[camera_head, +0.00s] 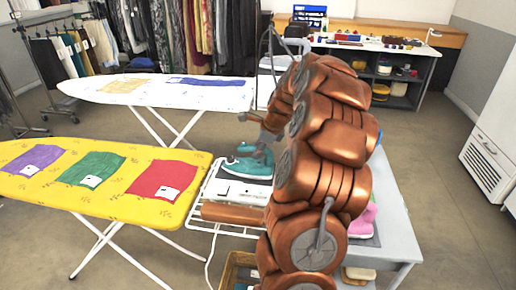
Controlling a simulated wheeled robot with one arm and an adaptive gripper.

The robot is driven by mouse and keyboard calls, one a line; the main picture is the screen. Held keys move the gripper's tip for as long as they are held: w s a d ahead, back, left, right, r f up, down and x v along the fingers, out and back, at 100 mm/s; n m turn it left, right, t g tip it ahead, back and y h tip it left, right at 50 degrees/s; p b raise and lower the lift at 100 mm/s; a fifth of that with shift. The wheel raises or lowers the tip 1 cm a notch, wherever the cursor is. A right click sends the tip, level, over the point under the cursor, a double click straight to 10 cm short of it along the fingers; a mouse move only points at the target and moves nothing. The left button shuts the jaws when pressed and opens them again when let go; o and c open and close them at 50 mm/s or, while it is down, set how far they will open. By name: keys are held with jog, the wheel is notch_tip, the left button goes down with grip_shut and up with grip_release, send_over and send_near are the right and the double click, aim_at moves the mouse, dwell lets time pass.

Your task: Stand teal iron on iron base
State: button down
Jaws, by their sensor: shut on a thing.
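The teal iron (243,167) is near the middle of the view, at or just over the white iron base (233,192). I cannot tell whether it touches the base. My gripper (259,152) is shut on the iron at its upper right side. My copper-coloured arm hides the right part of the base and the area behind it.
A yellow ironing board (120,205) with purple, green and red cloths stands at left. A white ironing board (205,101) is behind it. A grey table (396,222) with a pink item (364,221) lies right of my arm. A wicker basket (231,271) is below.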

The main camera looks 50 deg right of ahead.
dwell(0.3)
jog(key=c, duration=1)
grip_release()
